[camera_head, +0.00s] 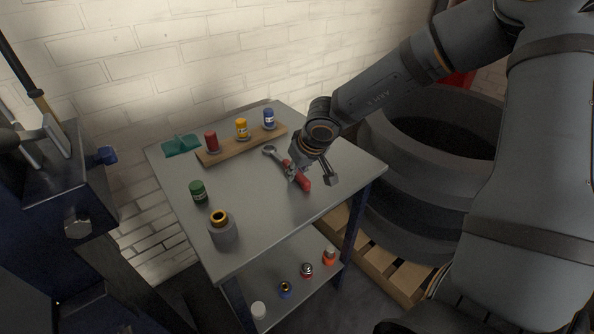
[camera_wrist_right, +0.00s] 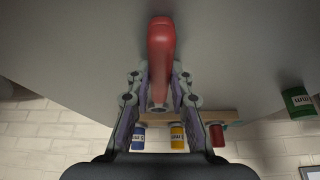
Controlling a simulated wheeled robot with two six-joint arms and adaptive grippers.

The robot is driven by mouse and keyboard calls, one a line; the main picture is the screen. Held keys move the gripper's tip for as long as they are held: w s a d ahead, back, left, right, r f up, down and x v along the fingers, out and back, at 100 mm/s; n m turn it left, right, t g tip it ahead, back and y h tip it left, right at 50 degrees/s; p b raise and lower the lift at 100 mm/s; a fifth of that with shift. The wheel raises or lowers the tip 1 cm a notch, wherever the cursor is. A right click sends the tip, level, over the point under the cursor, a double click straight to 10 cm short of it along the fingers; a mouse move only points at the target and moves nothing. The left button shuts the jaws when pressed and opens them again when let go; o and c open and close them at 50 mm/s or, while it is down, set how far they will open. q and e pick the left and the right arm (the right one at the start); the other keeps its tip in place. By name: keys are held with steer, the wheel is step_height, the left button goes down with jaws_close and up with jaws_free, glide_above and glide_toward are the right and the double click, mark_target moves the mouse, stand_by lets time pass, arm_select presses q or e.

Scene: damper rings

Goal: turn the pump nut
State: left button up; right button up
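A wrench (camera_head: 303,182) with a red handle and a grey ring end lies on the grey workbench. Its red handle also shows in the right wrist view (camera_wrist_right: 161,55), pointing up between the two fingers. My right gripper (camera_head: 313,178) is low over the wrench, its fingers apart on either side of the handle. In the head view one finger overlaps the handle, and bare bench shows between the handle and the other finger. I cannot tell whether a finger touches it. I see no clear pump nut.
On the workbench (camera_head: 250,240), a wooden strip (camera_head: 222,153) bears red, yellow and blue cans. A green tray (camera_head: 181,145), a green can (camera_head: 198,191) and a grey cylinder with a brass ring (camera_head: 222,232) stand left. Large dark rings (camera_head: 440,130) stand right on a pallet (camera_head: 385,268).

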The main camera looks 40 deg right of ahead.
jaws_close()
step_height(320, 180, up, 6)
steer(key=p, duration=0.5)
steer(key=shift+r+p, duration=0.1)
steer(key=shift+p, duration=0.3)
stand_by(0.3)
steer(key=r+y+p, duration=0.1)
steer(key=p, duration=0.2)
steer(key=r+y+p, duration=0.1)
steer(key=p, duration=0.3)
steer(key=shift+d+r+m, duration=0.2)
steer(key=shift+r+m, duration=0.05)
steer(key=shift+m, duration=0.05)
steer(key=shift+d+y+p, duration=0.1)
steer(key=shift+y+p, duration=0.2)
steer(key=shift+p, duration=0.1)
steer(key=shift+f, duration=0.25)
